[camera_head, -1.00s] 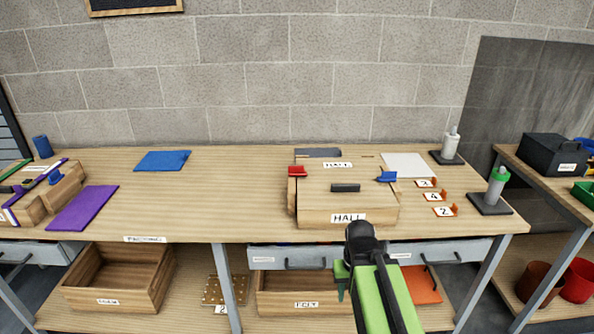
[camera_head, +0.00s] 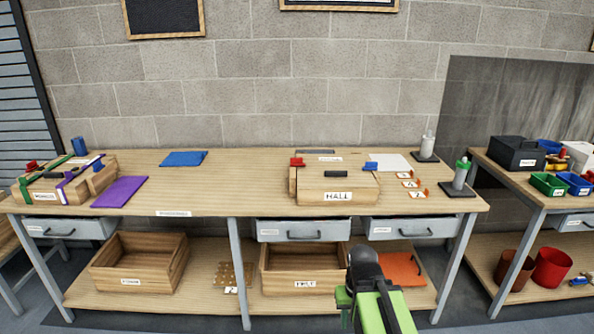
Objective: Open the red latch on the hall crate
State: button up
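The hall crate (camera_head: 312,197) is a wooden box labelled HALL on the workbench, right of the middle. Its lid lies flat on top, with a dark handle (camera_head: 335,173). The red latch (camera_head: 297,162) is at the crate's left side, and a blue latch (camera_head: 370,166) is at its right side. I cannot tell from here whether either latch is fastened. My green and black arm is at the bottom, below and in front of the bench top, well short of the crate. My gripper (camera_head: 346,298) shows only in part, and its fingers are not clear.
The workbench (camera_head: 230,200) has a second crate (camera_head: 62,190) with coloured straps at the left, plus blue (camera_head: 184,158) and purple (camera_head: 120,191) sheets. Bottles (camera_head: 461,174) stand right of the hall crate. Drawers and open wooden boxes (camera_head: 138,262) are below. The bench top left of the hall crate is clear.

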aim_at(295, 161)
jog(key=u, duration=0.6)
jog(key=i, duration=1.65)
jog(key=z, duration=0.55)
